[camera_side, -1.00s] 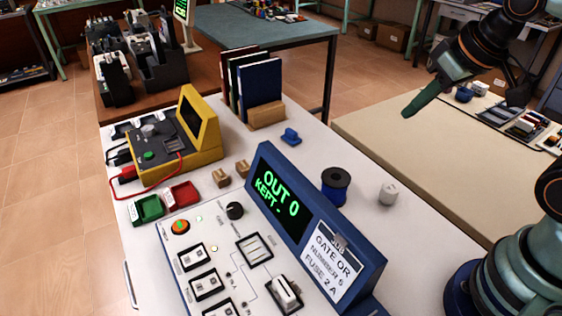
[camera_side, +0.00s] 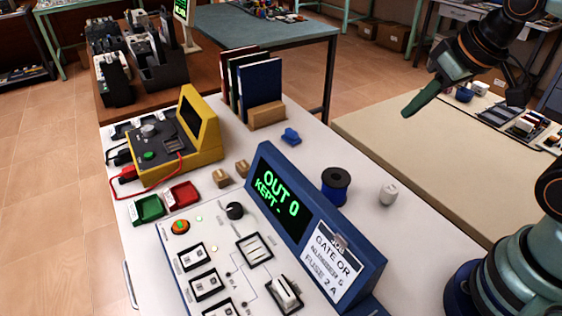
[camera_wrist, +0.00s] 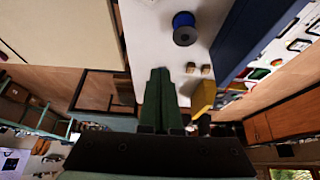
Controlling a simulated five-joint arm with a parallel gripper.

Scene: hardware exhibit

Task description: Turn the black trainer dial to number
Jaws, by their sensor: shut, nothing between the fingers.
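The black trainer dial (camera_side: 235,211) is a small round knob with a light mark, on the white panel of the trainer (camera_side: 217,254). The trainer's blue-framed display (camera_side: 279,205) reads "OUT 0" and "KEPT -". A card (camera_side: 333,262) beside it reads "GATE OR", "NUMBER 5", "FUSE 2 A". My gripper (camera_side: 406,114) has green fingers, shut and empty, raised to the right of the trainer and well apart from the dial. In the wrist view my gripper (camera_wrist: 161,72) points towards the white bench top; the dial cannot be made out there.
The blue display housing stands between my gripper and the dial. A blue spool (camera_side: 336,186) and a white cylinder (camera_side: 388,193) stand behind it.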

